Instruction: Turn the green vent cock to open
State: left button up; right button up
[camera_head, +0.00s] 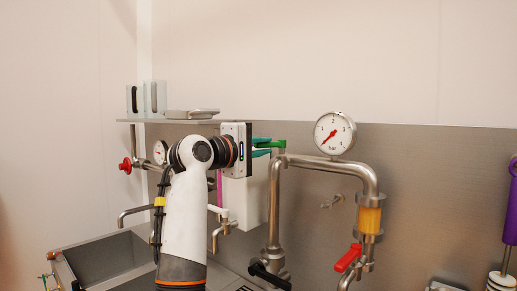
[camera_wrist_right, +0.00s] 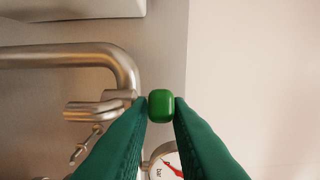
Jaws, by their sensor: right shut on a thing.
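The green vent cock (camera_head: 280,144) sits on top of the bend of the steel pipe (camera_head: 274,205), left of the round gauge. My right gripper (camera_head: 270,147) reaches it from the left with its dark green fingers. In the right wrist view the block-shaped end of the vent cock (camera_wrist_right: 160,105) lies between the two fingertips, which touch it from both sides. The gripper is shut on it. The cock's stem is hidden behind its handle in that view. My left gripper is in neither view.
A pressure gauge (camera_head: 335,134) stands on the pipe just right of the cock. Lower right are an amber sight glass (camera_head: 369,220) and a red lever (camera_head: 347,258). A shelf (camera_head: 170,121) and a red valve knob (camera_head: 126,165) are at left. The wall above is clear.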

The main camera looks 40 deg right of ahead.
jog(key=shift+s+d+f, duration=0.1)
jog(key=shift+f, duration=0.1)
jog(key=shift+s+b, duration=0.6)
jog(key=shift+b, duration=0.1)
jog(key=shift+s+r, duration=0.1)
jog(key=shift+s, duration=0.05)
jog(key=o, duration=0.5)
jog(key=shift+d, duration=0.1)
jog(key=o, duration=0.4)
jog(key=shift+s+d, duration=0.1)
jog(key=shift+d, duration=0.1)
jog(key=shift+c, duration=0.2)
jog(key=shift+a, duration=0.1)
